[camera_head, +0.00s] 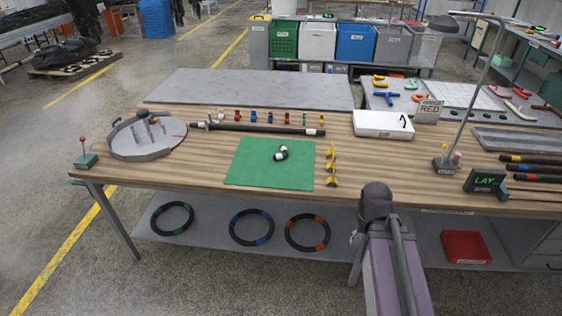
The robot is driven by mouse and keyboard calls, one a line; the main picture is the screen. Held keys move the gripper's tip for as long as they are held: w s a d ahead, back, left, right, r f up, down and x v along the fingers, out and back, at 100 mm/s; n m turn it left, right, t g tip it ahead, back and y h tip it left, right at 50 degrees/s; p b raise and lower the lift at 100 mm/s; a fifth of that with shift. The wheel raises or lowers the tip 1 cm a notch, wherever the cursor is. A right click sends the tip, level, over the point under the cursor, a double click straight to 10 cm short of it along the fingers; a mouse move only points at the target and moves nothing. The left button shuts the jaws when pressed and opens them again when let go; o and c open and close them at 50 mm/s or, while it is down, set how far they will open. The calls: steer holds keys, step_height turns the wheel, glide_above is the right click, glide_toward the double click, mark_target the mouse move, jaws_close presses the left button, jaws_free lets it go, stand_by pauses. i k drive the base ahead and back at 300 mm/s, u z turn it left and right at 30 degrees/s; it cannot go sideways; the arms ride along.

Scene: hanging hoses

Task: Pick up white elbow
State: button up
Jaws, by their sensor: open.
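A small curved black piece with white ends (281,153) lies on the green mat (245,172) in the middle of the workbench; it looks like the white elbow, but it is too small to be sure. Nothing touches it except the mat. My arm (390,245) rises from the bottom of the head view, right of centre, in front of the bench edge. The mat and the piece are beyond it, up and to the left. I cannot make out my gripper's fingers.
Yellow holders (331,165) stand in a row right of the mat. A long black hose (265,129) and several small coloured fittings (253,116) lie behind it. A grey round tray (145,139) is left, a white box (383,124) right, and a lamp (447,163) further right.

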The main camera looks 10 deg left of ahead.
mark_target(283, 153)
steer(key=k, duration=0.4)
steer(key=u, duration=0.3)
steer(key=i, duration=1.75)
steer(key=z, duration=0.25)
